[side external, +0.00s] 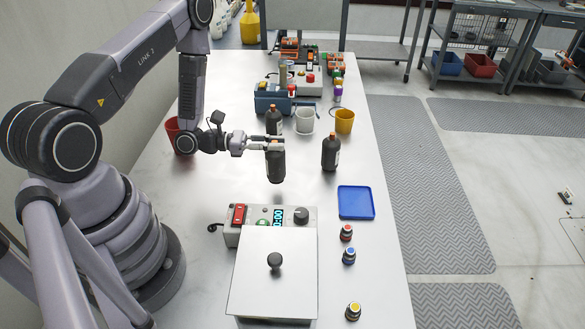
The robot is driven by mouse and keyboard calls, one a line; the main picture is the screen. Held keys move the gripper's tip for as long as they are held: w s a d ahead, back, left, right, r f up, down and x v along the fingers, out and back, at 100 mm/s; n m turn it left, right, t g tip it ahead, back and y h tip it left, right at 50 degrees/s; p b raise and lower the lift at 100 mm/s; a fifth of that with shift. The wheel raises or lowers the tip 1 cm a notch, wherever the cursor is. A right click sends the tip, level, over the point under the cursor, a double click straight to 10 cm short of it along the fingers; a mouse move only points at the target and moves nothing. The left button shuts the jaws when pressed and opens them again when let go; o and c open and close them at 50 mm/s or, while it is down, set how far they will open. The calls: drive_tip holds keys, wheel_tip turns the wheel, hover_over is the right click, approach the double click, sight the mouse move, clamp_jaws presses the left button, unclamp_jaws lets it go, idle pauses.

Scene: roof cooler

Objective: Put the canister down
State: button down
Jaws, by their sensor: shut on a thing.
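My gripper (268,143) reaches out to the right over the middle of the table. It is shut on a dark canister (276,164) with an orange-brown cap area, held upright. The canister's lower end seems to be a little above the table, but I cannot tell the exact gap. A similar dark canister (331,152) stands upright on the table to the right of it.
A grey box with display (278,217) and knobbed lid (273,273) stands in front. A blue tray (356,202) and small capped jars (348,256) lie right. Behind are a white mug (304,121), yellow mug (344,121) and blue toolbox (270,100). A red cup (174,132) stands left.

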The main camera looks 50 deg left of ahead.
drive_tip(key=r, duration=0.6)
drive_tip(key=shift+w+r, duration=0.2)
drive_tip(key=shift+r, duration=0.05)
drive_tip(key=w+r+n+t+y, duration=0.3)
drive_tip(key=w+r+y, duration=0.1)
drive_tip(key=s+d+r+m+g+h, duration=0.2)
drive_tip(key=s+d+m+g+h, duration=0.7)
drive_tip(key=d+g, duration=0.3)
drive_tip(key=s+a+f+m+g+y, duration=0.1)
drive_tip(key=s+a+m+g+y, duration=0.1)
drive_tip(key=s+m+g+y, duration=1.2)
drive_tip(key=a+f+m+t+y, duration=0.1)
drive_tip(key=a+m+t+y, duration=0.6)
drive_tip(key=a+m+y, duration=1.35)
drive_tip(key=w+a+f+m+y, duration=0.1)
drive_tip(key=w+a+f+m, duration=0.1)
drive_tip(key=w+f, duration=1)
drive_tip(key=shift+w+a+f+m, duration=0.2)
drive_tip(key=shift+a+f+m, duration=0.15)
drive_tip(key=shift+a+f, duration=0.45)
